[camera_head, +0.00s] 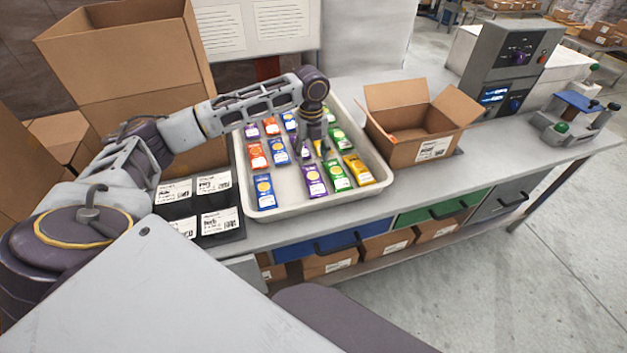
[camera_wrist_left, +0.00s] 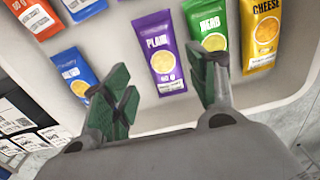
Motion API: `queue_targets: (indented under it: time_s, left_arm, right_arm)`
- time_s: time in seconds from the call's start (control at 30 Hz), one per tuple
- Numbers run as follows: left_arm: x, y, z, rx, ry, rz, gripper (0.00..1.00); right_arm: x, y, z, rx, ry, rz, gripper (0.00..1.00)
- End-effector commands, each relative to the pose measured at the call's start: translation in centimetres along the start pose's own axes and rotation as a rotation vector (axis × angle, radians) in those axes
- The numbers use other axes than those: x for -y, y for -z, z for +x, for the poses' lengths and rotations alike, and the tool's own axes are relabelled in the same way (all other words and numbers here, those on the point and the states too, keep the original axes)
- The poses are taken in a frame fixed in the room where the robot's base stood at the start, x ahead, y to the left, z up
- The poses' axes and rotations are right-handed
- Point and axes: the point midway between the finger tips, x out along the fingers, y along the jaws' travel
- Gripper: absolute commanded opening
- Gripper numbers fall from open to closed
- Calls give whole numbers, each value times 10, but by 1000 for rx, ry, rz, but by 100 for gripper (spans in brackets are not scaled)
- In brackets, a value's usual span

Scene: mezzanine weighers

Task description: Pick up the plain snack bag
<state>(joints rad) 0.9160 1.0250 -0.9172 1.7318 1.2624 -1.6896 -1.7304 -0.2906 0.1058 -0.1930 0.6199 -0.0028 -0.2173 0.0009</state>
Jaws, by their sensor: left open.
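The plain snack bag (camera_head: 314,182) is a purple packet lying flat in the white tray (camera_head: 290,207), in its front row. In the left wrist view the purple bag (camera_wrist_left: 160,52) shows its PLAIN label and a yellow disc. My left gripper (camera_head: 312,153) is over the tray, pointing down, just behind this bag in the head view. In the left wrist view the gripper (camera_wrist_left: 162,75) is open and empty, with its green-padded fingers apart and the plain bag showing between and beyond them. My right gripper is not in view.
A green herb bag (camera_wrist_left: 209,25) lies close beside the plain bag, then a yellow cheese bag (camera_wrist_left: 264,35). A blue bag (camera_head: 264,191) lies on the other side.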

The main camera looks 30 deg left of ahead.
Motion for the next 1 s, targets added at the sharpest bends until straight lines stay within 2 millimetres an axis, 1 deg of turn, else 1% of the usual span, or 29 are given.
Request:
queue_targets:
  time_s: [0.03,0.1,0.3,0.4,0.77,0.87,1.0]
  left_arm:
    - [0,0,8,-1,-2,0,58]
    - [0,1,17,-2,-3,1,58]
    - [0,0,35,-1,-1,0,58]
    - [0,0,38,0,0,0,58]
    - [0,0,39,-1,0,0,58]
    - [0,-1,44,-1,-1,0,58]
    - [1,-3,56,-1,-2,-1,58]
  right_arm:
    - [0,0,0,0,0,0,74]
    - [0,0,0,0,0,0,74]
    - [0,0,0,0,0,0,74]
    - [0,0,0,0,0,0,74]
    - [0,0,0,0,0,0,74]
    - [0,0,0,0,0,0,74]
    - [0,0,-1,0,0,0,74]
